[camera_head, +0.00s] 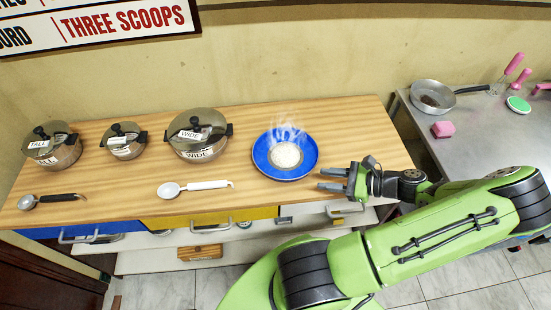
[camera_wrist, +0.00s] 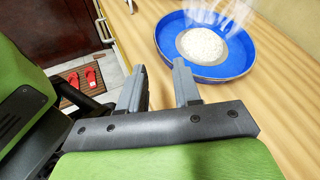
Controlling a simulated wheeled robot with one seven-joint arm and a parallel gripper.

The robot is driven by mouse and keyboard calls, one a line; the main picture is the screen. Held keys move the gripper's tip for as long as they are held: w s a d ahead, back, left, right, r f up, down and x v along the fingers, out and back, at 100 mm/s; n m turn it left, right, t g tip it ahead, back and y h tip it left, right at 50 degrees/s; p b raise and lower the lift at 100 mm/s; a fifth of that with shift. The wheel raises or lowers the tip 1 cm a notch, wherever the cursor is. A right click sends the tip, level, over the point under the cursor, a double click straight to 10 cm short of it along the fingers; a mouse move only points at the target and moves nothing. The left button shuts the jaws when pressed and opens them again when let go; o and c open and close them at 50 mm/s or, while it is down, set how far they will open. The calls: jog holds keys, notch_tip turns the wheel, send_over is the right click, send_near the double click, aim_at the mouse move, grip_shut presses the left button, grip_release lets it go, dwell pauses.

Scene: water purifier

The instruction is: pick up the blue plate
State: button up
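The blue plate (camera_head: 308,147) sits on the wooden counter with a round mound of steaming white food, which looks like rice (camera_head: 285,155), at its middle. My gripper (camera_head: 328,180) is to the right of the plate and near the counter's front edge, with its fingers pointing left. In the wrist view the two grey fingertips (camera_wrist: 160,72) are apart with nothing between them. The blue plate (camera_wrist: 172,45) lies beyond and to the right of the fingers there, and I see no contact.
Lidded pots labelled TALL (camera_head: 62,152) and WIDE (camera_head: 200,150), with a smaller pot (camera_head: 124,150) between them, stand left of the plate. A white spoon (camera_head: 195,187) and a dark-handled ladle (camera_head: 50,200) lie in front. A metal table (camera_head: 490,140) with a pan (camera_head: 433,95) is at right.

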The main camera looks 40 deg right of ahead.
aim_at(275, 176)
jog(key=b+x, duration=0.3)
jog(key=x, duration=1.3)
jog(key=shift+s+a+b, duration=0.1)
jog(key=shift+s+b, duration=0.05)
jog(key=shift+b, duration=0.2)
grip_shut()
jog(key=shift+r, duration=0.1)
